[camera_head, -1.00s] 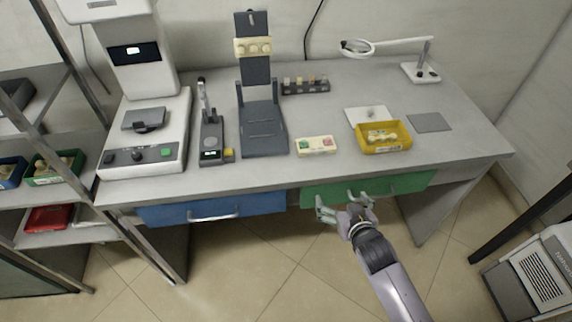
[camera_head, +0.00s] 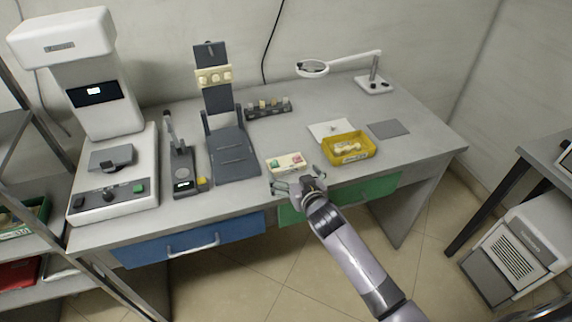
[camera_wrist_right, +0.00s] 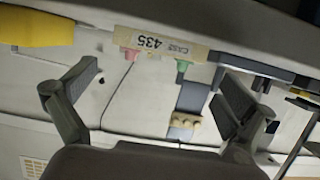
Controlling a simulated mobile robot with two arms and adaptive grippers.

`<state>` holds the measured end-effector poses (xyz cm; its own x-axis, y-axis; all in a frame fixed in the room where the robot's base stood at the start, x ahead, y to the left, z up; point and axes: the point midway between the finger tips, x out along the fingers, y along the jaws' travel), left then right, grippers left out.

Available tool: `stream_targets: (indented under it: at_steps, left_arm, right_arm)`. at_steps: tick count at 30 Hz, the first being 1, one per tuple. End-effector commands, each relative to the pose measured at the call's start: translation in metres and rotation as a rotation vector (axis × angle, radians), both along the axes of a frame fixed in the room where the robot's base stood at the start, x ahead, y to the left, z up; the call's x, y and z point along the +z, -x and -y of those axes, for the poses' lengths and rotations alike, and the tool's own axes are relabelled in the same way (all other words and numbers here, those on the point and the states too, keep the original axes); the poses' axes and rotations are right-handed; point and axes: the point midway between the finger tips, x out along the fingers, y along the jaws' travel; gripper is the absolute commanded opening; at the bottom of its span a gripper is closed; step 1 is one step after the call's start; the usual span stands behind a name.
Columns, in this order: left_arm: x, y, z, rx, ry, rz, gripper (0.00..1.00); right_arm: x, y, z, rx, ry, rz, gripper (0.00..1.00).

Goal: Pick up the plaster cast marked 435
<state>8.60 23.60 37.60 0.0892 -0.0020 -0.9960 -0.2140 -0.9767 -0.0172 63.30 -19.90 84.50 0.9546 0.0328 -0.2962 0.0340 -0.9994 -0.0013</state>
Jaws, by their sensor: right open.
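A small cream block labelled "CASE 435" (camera_wrist_right: 160,45) shows upside down in the right wrist view, with a pink part and a green part beside the label. In the head view the cream block (camera_head: 287,163) lies near the desk's front edge, left of a yellow tray. My right gripper (camera_head: 298,178) is open and empty just in front of it. In the right wrist view the open fingers (camera_wrist_right: 160,85) frame the area below the label, apart from the block. My left gripper is not in view.
The yellow tray (camera_head: 347,158) holds pale pieces. A dark stand (camera_head: 233,158) rises behind left of the block. A small rack (camera_head: 268,110), magnifier lamp (camera_head: 313,68) and white machine (camera_head: 112,190) are farther off. Green drawer (camera_head: 370,192) and blue drawer (camera_head: 180,247) are below.

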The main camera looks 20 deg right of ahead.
Motion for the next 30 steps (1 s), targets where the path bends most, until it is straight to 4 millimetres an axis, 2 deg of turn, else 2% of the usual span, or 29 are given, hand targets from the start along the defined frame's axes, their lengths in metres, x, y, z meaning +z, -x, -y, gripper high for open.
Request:
stream_targets:
  at_steps: [5, 12, 15, 23, 30]
  left_arm:
    - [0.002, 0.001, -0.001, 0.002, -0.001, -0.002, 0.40]
    - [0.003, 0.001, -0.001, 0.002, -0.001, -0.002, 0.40]
    - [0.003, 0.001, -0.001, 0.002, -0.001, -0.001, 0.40]
    - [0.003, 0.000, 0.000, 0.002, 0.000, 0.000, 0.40]
    - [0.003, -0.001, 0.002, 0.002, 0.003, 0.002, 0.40]
  right_arm:
    - [-0.003, -0.012, 0.000, 0.000, 0.002, 0.000, 1.00]
    - [-0.015, -0.042, 0.001, -0.001, 0.001, 0.000, 1.00]
    - [-0.017, -0.049, 0.000, 0.000, 0.001, 0.000, 1.00]
    - [-0.018, -0.051, 0.000, 0.000, 0.001, 0.000, 1.00]
    - [-0.018, -0.050, 0.000, 0.000, 0.001, 0.000, 0.85]
